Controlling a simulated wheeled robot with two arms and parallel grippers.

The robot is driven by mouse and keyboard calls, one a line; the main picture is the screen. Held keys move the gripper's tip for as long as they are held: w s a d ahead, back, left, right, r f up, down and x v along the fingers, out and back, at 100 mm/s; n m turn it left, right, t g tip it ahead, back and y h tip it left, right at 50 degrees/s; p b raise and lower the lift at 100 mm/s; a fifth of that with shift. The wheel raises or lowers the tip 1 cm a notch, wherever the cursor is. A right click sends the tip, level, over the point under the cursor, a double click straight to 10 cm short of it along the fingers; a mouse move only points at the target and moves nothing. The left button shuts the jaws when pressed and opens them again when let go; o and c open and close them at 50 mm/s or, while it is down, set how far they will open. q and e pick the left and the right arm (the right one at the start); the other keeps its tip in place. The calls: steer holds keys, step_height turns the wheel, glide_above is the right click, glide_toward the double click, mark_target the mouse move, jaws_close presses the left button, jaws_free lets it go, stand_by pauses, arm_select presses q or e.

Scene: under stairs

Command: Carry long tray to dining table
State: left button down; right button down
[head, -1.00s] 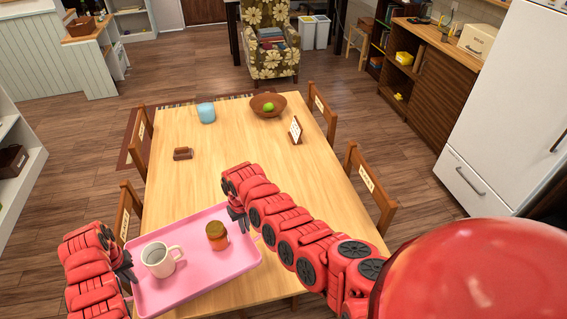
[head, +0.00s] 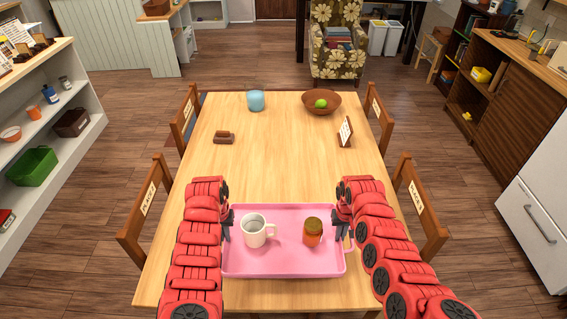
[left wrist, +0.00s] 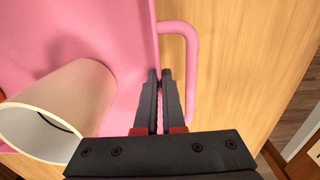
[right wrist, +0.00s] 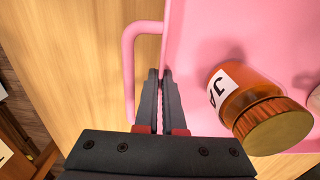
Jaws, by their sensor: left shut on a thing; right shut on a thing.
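The long pink tray (head: 285,268) is over the near end of the wooden dining table (head: 280,165), roughly square to it. I cannot tell whether it rests on the top or hangs just above it. A white mug (head: 256,232) stands upright on its left half and a brown jar with a gold lid (head: 312,232) on its right half. My left gripper (head: 229,222) is shut on the tray's left rim; its fingers (left wrist: 160,85) pinch the wall beside the loop handle. My right gripper (head: 345,224) is shut on the right rim, also beside a handle (right wrist: 128,70).
A blue cup (head: 256,101), a brown bowl (head: 321,103) with a green fruit, a small sign (head: 345,132) and a brown block-like item (head: 223,138) stand farther along the table. The table's middle is clear. Wooden chairs (head: 148,212) line both sides.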

arm_select(q)
steer(key=shift+a+f, duration=0.1)
arm_select(e)
steer(key=shift+f, duration=0.1)
